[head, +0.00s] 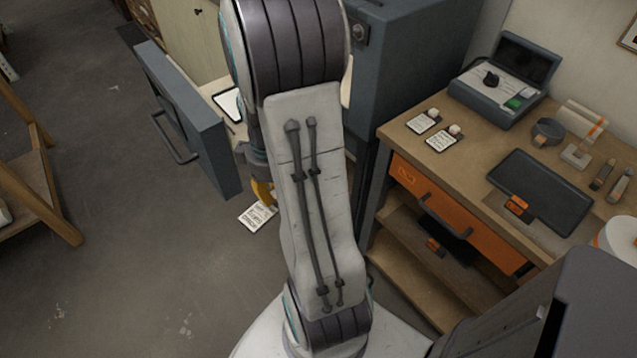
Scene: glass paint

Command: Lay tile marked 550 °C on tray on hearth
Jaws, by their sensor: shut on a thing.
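My gripper (262,190) hangs low to the left of my forearm, which partly hides it. It is shut on a white tile (257,218) with dark print, held above the floor. The print is too small to read for sure. A pale, dark-rimmed tray (228,104) lies on a light surface, apparently the hearth (210,88), behind the open grey door (186,112). My arm hides the right side of this area. My gripper and the tile are in front of and below the tray in the picture, apart from it.
Two white tiles or cards (424,122) (441,139) with small pale pieces lie on the wooden bench (470,160). A grey box-like device (506,85) and a dark mat (540,192) are there too. A wooden rack (30,165) stands at the left. The floor between is clear.

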